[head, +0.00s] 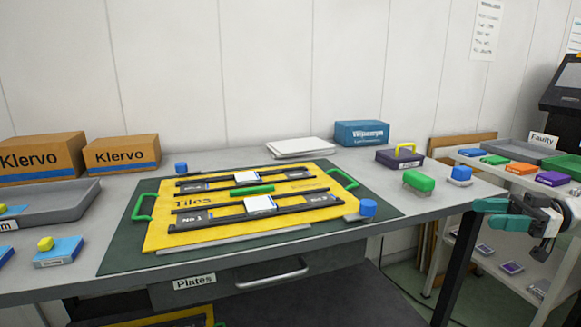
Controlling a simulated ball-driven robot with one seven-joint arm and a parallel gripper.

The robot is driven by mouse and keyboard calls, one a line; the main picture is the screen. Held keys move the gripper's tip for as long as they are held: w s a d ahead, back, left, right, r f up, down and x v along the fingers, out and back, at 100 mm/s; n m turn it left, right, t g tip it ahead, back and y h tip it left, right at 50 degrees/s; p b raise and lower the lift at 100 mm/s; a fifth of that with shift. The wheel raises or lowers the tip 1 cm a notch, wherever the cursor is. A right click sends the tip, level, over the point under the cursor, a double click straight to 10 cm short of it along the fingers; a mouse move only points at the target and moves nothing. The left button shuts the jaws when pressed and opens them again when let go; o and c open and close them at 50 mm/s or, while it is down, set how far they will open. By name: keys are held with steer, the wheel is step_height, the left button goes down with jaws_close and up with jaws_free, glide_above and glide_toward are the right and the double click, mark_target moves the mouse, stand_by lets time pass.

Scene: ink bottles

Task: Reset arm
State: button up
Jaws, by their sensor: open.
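My gripper (484,213) is at the right of the head view, in front of the table's right end and the shelf unit. Its teal fingers point left and are apart, with nothing between them. The wrist behind it is dark and pale, and the rest of the arm runs out of the right edge. The gripper looks clear of the table (420,228), though its exact distance from the edge is hard to tell.
A yellow tile board (160,230) with green handles lies on a dark mat (120,258). A green-topped block (419,181) and a blue-topped block (461,174) sit near the table's right end. A shelf unit (480,160) with coloured boxes stands behind the gripper.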

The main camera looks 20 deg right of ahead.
steer(key=w+a+f+m+g+h, duration=0.1)
steer(key=a+f+m+h, duration=0.15)
steer(key=a+f, duration=0.75)
steer(key=w+a+f+m+g+h, duration=0.1)
steer(key=a+f+m+h, duration=0.15)
steer(key=a+f, duration=0.8)
steer(key=s+a+f+m+g+h, duration=0.2)
steer(key=s+a+f+m, duration=0.15)
steer(key=s+f, duration=0.45)
steer(key=s+a+f+m+g+h, duration=0.1)
steer(key=s+a+f+m+h, duration=0.3)
steer(key=f, duration=0.7)
steer(key=s+r+m+g+h, duration=0.15)
steer(key=s+h, duration=0.45)
steer(key=s, duration=1.4)
step_height(320, 180, up, 26)
steer(key=p, duration=2.6)
steer(key=shift+d+p, duration=0.3)
steer(key=shift+d, duration=0.05)
